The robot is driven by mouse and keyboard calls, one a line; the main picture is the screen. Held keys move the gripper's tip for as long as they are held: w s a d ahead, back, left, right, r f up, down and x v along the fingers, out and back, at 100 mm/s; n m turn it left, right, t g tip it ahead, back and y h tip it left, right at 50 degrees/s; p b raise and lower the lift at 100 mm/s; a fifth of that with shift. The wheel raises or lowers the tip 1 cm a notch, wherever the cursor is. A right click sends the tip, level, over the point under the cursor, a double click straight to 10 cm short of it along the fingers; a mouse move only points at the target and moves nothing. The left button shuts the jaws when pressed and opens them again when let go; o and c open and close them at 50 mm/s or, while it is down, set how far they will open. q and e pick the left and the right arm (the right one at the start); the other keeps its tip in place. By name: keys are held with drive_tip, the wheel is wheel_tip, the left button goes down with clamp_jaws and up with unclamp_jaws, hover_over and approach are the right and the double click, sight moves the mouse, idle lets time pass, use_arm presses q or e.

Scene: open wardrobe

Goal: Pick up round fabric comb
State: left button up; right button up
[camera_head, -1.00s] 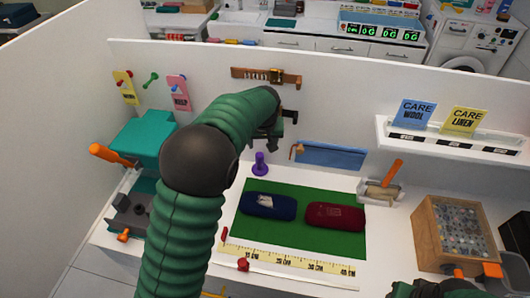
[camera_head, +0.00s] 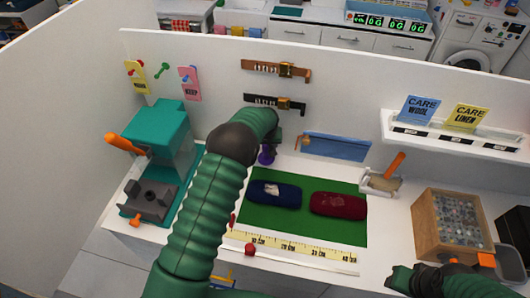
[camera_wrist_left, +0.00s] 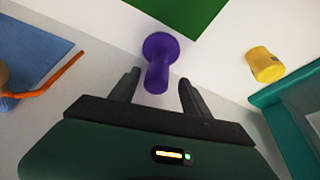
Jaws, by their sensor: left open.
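A purple piece with a round flared end and a narrower stem (camera_wrist_left: 157,65) is the likeliest round fabric comb, though I see no teeth. In the head view the purple piece (camera_head: 267,155) stands by the back wall, partly hidden by my left arm. My left gripper (camera_wrist_left: 159,80) is open, with one finger on each side of the stem. I cannot tell whether the fingers touch it. In the head view my left wrist hides these fingers. My right gripper (camera_head: 402,278) is at the lower right, its jaws unclear.
A green mat (camera_head: 310,232) holds a blue pouch (camera_head: 274,193) and a red pouch (camera_head: 338,205). A teal machine (camera_head: 150,138) stands left. A yellow cylinder (camera_wrist_left: 265,65) lies near the purple piece. A wooden box (camera_head: 452,228) stands right. Two racks (camera_head: 275,102) hang on the wall.

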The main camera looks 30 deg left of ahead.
use_arm(q)
drive_tip(key=shift+w+f, duration=0.2)
drive_tip(key=shift+f, duration=0.15)
drive_tip(key=shift+w+d, duration=0.1)
drive_tip(key=shift+d, duration=0.1)
drive_tip(key=shift+d+r, duration=0.15)
drive_tip(key=shift+d, duration=0.05)
drive_tip(key=c, duration=0.5)
drive_tip(key=shift+c, duration=1.2)
drive_tip(key=shift+a, duration=0.15)
clamp_jaws()
drive_tip(key=shift+s+a, duration=0.1)
drive_tip(key=shift+s, duration=0.1)
use_arm(e)
drive_tip(key=shift+d, duration=0.25)
drive_tip(key=shift+w+d, duration=0.1)
